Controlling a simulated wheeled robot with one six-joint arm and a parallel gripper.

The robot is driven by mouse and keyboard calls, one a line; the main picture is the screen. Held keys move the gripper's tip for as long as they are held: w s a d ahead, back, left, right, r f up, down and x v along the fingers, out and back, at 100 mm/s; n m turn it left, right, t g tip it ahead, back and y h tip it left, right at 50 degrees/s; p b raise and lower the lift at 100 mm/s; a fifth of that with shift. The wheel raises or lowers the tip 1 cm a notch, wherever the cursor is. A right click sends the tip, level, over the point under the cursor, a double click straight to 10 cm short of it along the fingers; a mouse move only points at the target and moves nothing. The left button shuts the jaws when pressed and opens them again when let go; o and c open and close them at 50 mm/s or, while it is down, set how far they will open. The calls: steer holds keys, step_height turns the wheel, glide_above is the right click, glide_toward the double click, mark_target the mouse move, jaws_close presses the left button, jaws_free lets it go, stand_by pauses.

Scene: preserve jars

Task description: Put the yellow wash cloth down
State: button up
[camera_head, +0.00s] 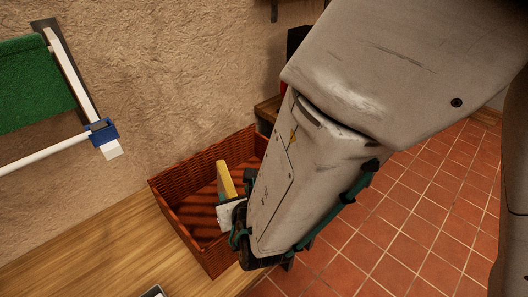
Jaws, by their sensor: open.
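A yellow wash cloth (226,180), seen as a narrow upright slab, is inside the reddish-brown wicker basket (172,206). My gripper (231,212) reaches into the right side of the basket, just below the cloth in the picture. It is open. A pale grey part of the gripper overlaps the cloth's lower end, so I cannot tell whether they touch. My arm hides the basket's right side.
The basket stands on a wooden counter (120,245) against a rough beige wall. At the left, a green towel (35,82) hangs by a white rail (45,152) with a blue bracket (102,132). Red floor tiles (420,215) lie at the right.

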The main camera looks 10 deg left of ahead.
steer(key=w+d+r+m+t+h, duration=0.1)
steer(key=w+d+r+m+h, duration=0.4)
steer(key=d, duration=0.4)
steer(key=w+d+r+m+t+h, duration=0.2)
steer(key=w+d+r+m+h, duration=0.15)
steer(key=d+r+m, duration=0.55)
steer(key=s+d+r+m+g+h, duration=0.2)
steer(key=d+m+g+h, duration=0.45)
steer(key=d, duration=0.85)
steer(key=s+d+r+m+g+y, duration=0.2)
steer(key=s+d+m+g, duration=0.3)
steer(key=s+d+m, duration=0.65)
steer(key=s+a+r+m+y, duration=0.1)
steer(key=s+a+m+y, duration=0.5)
steer(key=s+m, duration=0.3)
steer(key=shift+s+r+m+g+y, duration=0.15)
steer(key=shift+r+m+g+y, duration=0.15)
steer(key=shift+g+y, duration=0.25)
